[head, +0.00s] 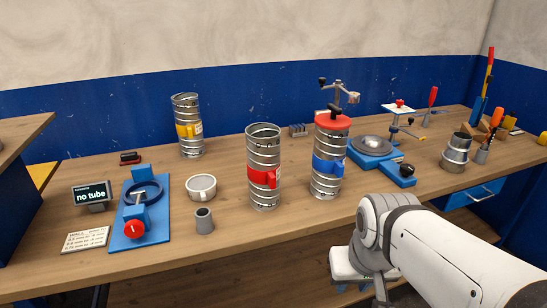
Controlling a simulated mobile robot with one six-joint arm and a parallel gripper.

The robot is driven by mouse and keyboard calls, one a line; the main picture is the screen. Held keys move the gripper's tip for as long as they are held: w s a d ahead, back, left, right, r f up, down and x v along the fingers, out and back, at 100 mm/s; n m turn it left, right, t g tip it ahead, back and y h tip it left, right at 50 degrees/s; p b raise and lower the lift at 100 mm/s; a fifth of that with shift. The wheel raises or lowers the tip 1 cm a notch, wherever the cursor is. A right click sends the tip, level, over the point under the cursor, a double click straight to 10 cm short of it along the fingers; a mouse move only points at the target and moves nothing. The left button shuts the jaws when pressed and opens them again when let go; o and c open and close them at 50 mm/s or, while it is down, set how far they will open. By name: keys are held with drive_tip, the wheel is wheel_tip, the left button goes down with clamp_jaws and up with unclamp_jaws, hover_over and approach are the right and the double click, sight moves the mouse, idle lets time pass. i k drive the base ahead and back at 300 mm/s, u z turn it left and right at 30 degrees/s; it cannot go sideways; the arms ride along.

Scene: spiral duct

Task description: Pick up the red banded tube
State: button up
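The red banded tube (263,165) is a ribbed silver spiral duct with a red band and a red tab on its right side. It stands upright on the wooden bench, open at the top, near the middle of the head view. My gripper (378,300) is at the bottom right, below and in front of the bench edge and apart from the tube. Its fingers are mostly cut off by the bottom of the frame, so its opening cannot be made out.
A blue banded tube (328,157) with a red cap stands close to the right, and a yellow banded tube (188,126) stands back left. A white cup (201,187) and a small grey cylinder (204,221) are left of the red tube. Bare bench lies in front of it.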

sight(262, 139)
drive_tip(key=u, duration=0.15)
drive_tip(key=i, duration=0.9)
drive_tip(key=z, duration=0.1)
